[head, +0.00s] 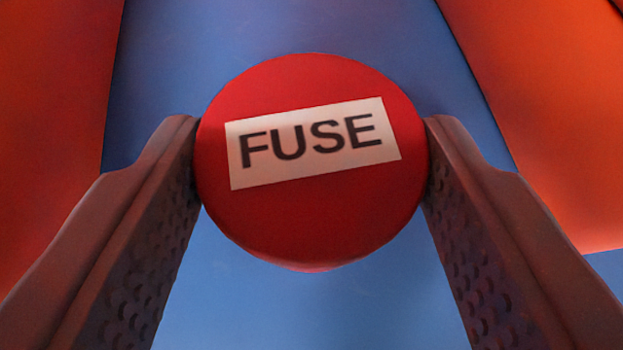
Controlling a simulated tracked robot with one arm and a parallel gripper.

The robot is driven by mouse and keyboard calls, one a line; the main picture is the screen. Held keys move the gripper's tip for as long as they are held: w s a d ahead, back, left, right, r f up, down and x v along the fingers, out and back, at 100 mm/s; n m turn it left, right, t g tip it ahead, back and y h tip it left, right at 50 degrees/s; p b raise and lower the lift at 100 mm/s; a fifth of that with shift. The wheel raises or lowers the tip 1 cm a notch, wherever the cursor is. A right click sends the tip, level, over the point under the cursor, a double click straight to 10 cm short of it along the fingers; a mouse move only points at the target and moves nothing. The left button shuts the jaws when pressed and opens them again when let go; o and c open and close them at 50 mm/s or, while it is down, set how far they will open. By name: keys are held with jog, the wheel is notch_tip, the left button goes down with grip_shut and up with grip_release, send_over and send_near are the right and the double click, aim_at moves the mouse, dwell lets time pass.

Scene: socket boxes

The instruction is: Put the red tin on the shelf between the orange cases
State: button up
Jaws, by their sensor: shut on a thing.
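The red tin (310,225) is round and carries a pale label reading "FUSE", tilted a little. It sits in the middle of the head view, between the two fingers of my gripper (311,165). The fingers touch its left and right sides, and my gripper is shut on it. One orange case (50,110) stands at the left and another orange case (540,110) at the right. The tin is in line with the gap between them. A blue surface (290,310) shows behind and below the tin; I cannot tell whether the tin touches it.
Blue free room shows between the two orange cases, on both sides of the tin. The right finger overlaps the lower part of the right case in the picture, and the left finger overlaps the left case. A dark edge shows at the top right corner.

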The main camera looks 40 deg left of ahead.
jog(key=o, duration=1.1)
jog(key=shift+c, duration=0.2)
jog(key=shift+r, duration=0.15)
jog(key=b+v, duration=0.1)
jog(key=v, duration=1.1)
